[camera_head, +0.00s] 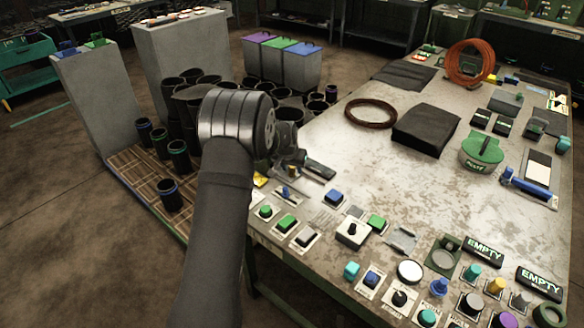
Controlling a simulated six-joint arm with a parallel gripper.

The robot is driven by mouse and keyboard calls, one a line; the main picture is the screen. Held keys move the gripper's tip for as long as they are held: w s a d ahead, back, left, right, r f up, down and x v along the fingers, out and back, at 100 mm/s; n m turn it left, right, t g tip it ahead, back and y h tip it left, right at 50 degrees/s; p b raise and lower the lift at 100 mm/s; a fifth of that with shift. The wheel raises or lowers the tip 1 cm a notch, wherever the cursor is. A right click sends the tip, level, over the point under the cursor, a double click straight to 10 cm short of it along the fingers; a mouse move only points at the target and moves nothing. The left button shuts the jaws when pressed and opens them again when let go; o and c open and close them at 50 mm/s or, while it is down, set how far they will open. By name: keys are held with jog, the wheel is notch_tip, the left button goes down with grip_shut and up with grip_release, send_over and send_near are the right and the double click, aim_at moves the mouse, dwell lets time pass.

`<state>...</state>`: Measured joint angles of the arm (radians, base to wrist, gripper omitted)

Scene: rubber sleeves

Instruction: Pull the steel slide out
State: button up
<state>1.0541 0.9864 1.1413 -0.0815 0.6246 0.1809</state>
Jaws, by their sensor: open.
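A flat grey metal piece (402,238) lies on the bench right of the green button; it looks like the steel slide, though it is too small to be sure. My gripper (318,172) is small and partly hidden behind my arm, over the left edge of the bench. Its jaws are open, and I see nothing held between them. It is up and to the left of the metal piece, well apart from it.
The worn bench (350,185) carries rows of buttons and knobs along its near edge. A black box (425,130), a green round container (482,152) and a cable coil (371,113) stand farther back. Black sleeves (178,155) crowd the left. The bench middle is fairly clear.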

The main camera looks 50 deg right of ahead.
grip_shut()
jog(key=s, duration=1)
jog(key=shift+s+f, duration=0.15)
jog(key=shift+s, duration=0.1)
grip_release()
jog(key=shift+r, duration=0.2)
jog(key=shift+r, duration=0.3)
jog(key=v, duration=1.6)
jog(key=shift+r, duration=0.25)
